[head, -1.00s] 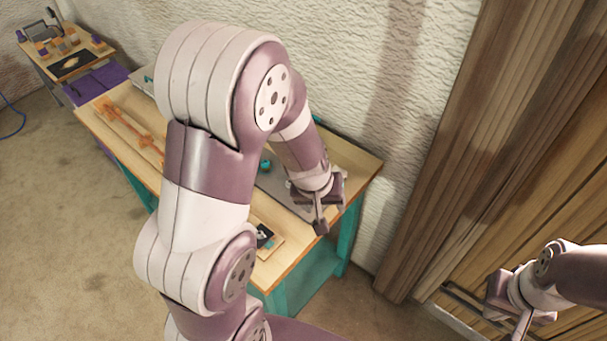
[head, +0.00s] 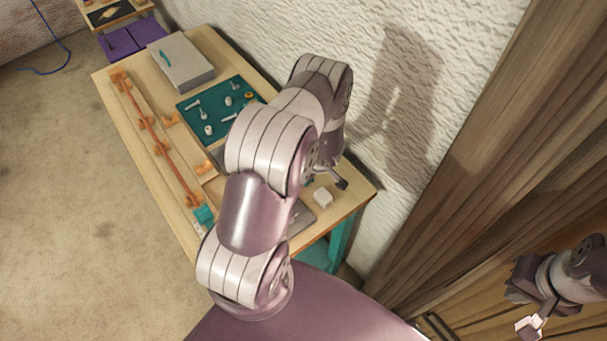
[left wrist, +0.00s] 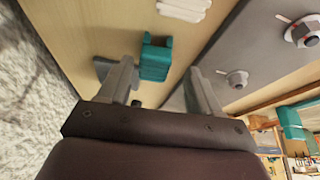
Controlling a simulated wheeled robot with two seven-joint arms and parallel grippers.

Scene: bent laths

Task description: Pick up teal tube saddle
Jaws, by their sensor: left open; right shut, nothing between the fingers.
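A teal tube saddle (left wrist: 155,60), a small block with a raised end, lies on pale wood beside a grey surface in the left wrist view. My left gripper (left wrist: 160,72) is open, and the saddle shows between its two fingers, not gripped. The distance from fingertips to saddle is hard to tell. In the head view my left arm covers most of that table corner, and only part of the left gripper (head: 338,178) shows. I cannot make out that saddle there. My right gripper (head: 530,325) is shut and empty at the lower right, away from the table.
A teal block (head: 204,215) sits at the near end of a bent orange lath (head: 153,130) on the table. A teal mat (head: 212,108) with small metal parts and a grey box (head: 180,62) lie farther back. A white block (head: 322,197) is near my left gripper. A wall stands behind.

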